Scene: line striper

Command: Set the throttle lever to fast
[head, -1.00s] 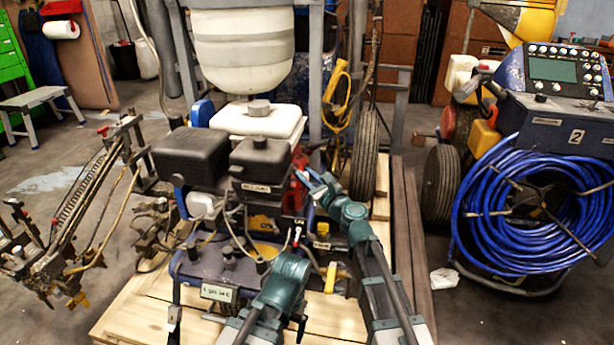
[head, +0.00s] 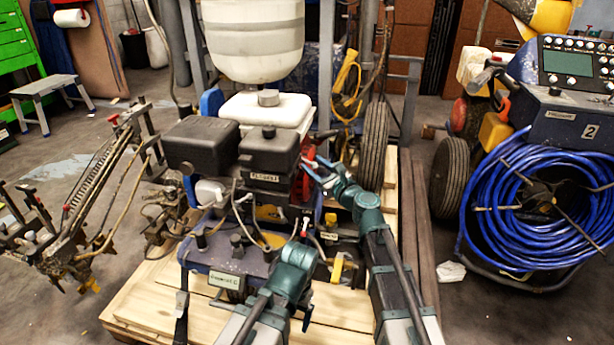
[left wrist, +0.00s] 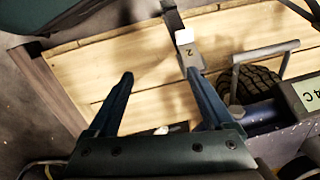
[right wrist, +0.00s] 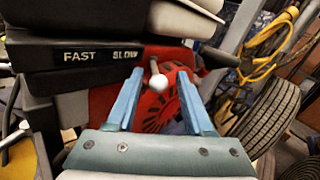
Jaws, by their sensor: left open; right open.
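The throttle lever (right wrist: 158,82) has a white round knob on a short stem, in front of the red starter housing (right wrist: 180,100). It stands near the SLOW end of the black FAST/SLOW label (right wrist: 100,56); FAST is to the left. My right gripper (right wrist: 160,72) is open, with the knob between its blue fingers in the right wrist view; I cannot tell whether either finger touches it. In the head view the right gripper (head: 312,168) is at the engine's right side. My left gripper (left wrist: 160,73) is open and empty, above the wooden pallet.
The black engine boxes (head: 268,150) and white tank (head: 266,108) stand close beside the right gripper. A tyre (right wrist: 262,118) and yellow cable (right wrist: 262,70) are to its right. A metal bracket with a white tip (left wrist: 190,55) is near the left gripper's right finger.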

